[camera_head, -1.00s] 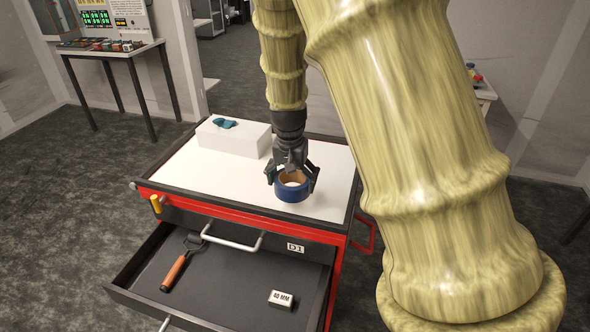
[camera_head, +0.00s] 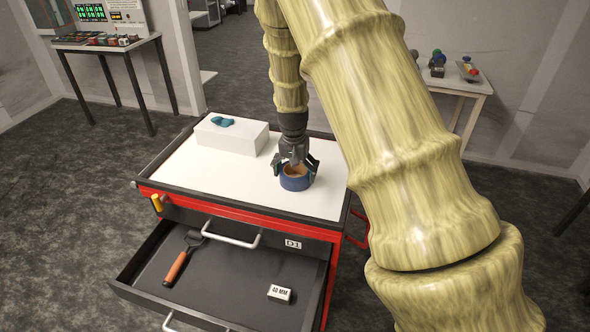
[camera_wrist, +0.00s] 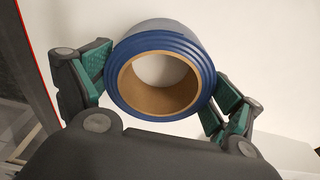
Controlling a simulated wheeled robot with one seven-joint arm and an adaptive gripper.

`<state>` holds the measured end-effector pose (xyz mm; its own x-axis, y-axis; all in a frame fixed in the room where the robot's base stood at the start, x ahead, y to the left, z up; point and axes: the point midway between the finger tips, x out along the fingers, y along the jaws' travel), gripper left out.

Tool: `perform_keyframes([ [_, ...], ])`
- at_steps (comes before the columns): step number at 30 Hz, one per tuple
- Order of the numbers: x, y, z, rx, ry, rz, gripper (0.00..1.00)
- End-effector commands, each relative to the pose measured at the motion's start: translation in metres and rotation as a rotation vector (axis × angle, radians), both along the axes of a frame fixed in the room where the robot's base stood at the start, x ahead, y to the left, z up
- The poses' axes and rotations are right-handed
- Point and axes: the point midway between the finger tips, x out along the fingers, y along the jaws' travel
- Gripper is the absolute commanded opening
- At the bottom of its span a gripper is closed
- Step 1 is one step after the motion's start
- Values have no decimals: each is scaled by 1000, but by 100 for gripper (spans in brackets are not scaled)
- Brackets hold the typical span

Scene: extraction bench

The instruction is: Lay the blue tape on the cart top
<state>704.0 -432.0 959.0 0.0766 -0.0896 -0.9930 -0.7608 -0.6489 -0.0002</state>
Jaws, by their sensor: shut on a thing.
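The blue tape (camera_head: 296,182) is a roll with a brown cardboard core. My gripper (camera_head: 296,168) is shut on it, with a finger at each side of the roll. In the wrist view the tape (camera_wrist: 160,80) sits between the green-padded fingers of my gripper (camera_wrist: 160,92), its core opening facing the camera. The tape is over the white cart top (camera_head: 230,178), toward its right side. It looks very near or touching the surface; I cannot tell which.
A white box (camera_head: 232,138) with a teal item (camera_head: 222,121) on it stands at the back left of the cart top. The open drawer (camera_head: 225,270) below holds an orange-handled tool (camera_head: 180,260) and a block marked 40 MM (camera_head: 280,293). The cart top's left and front are clear.

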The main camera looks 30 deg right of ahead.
Motion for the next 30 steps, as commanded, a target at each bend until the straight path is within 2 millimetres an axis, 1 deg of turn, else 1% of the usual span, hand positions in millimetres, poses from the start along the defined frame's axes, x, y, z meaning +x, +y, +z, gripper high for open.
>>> perform_keyframes([
  [12,0,0,-5,1,-1,0,65],
  [13,0,0,-4,1,-1,0,97],
  [14,0,0,-4,1,-1,0,100],
  [25,0,0,-3,0,-1,1,100],
  [30,0,1,6,0,-3,2,100],
])
